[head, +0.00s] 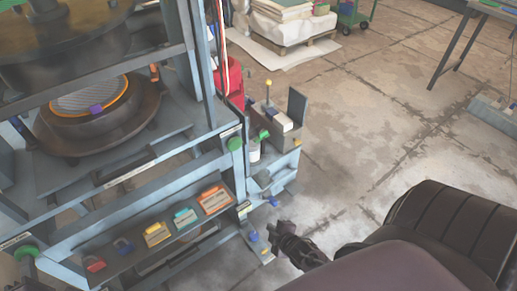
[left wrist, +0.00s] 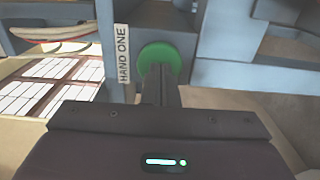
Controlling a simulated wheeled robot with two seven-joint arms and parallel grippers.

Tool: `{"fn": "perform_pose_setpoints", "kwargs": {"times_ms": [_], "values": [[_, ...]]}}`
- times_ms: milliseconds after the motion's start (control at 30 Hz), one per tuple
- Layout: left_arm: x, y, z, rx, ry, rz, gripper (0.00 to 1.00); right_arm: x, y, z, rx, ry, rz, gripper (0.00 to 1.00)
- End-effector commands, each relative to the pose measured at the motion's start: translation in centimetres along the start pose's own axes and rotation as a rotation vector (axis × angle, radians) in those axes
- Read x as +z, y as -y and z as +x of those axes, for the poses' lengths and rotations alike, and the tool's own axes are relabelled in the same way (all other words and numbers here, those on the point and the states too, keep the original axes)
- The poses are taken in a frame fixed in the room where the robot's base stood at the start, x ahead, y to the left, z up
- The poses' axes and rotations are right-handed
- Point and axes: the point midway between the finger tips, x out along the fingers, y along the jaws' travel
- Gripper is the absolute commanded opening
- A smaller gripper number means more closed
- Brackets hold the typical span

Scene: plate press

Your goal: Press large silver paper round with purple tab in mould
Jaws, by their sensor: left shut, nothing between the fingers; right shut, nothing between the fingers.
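A silver paper round (head: 85,98) with an orange rim and a purple tab (head: 96,108) lies in the dark round mould (head: 95,135) in the press. The upper die (head: 65,50) hangs above it, with a gap between. In the left wrist view, my left gripper (left wrist: 160,88) is shut, its tips at a green button (left wrist: 162,58) beside a "HAND ONE" label (left wrist: 123,55); contact is unclear. A matching green button (head: 25,252) is at the press's left. My right gripper (head: 280,228) is shut and empty, low and right of the other green button (head: 235,144).
The blue-grey press frame (head: 130,178) fills the left. A lower shelf holds red (head: 95,265), yellow (head: 157,234), teal (head: 185,217) and orange (head: 214,200) items. A side stand (head: 283,142) and a red container (head: 231,82) are at its right. Open floor lies beyond.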

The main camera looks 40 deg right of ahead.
Motion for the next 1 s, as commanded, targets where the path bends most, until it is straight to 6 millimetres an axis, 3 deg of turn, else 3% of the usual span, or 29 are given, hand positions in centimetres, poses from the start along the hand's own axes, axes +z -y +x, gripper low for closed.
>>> {"fn": "perform_pose_setpoints", "kwargs": {"times_ms": [33,200,400,633,1000], "values": [[0.0,0.0,0.0,0.0,0.0,0.0,0.0,-1.4,-2.9,-0.3,0.065,-0.046,-0.069,0.0],[0.0,0.0,0.0,0.0,0.0,0.0,0.0,-6.5,-11.1,-2.4,0.284,-0.169,-0.299,0.0],[0.0,0.0,0.0,0.0,0.0,0.0,0.0,-11.1,-17.5,-5.6,0.493,-0.246,-0.496,0.0],[0.0,0.0,0.0,0.0,0.0,0.0,0.0,-13.4,-20.4,-7.1,0.594,-0.271,-0.585,0.0],[0.0,0.0,0.0,0.0,0.0,0.0,0.0,-15.6,-22.8,-3.0,0.6,-0.273,-0.587,0.0]]}}
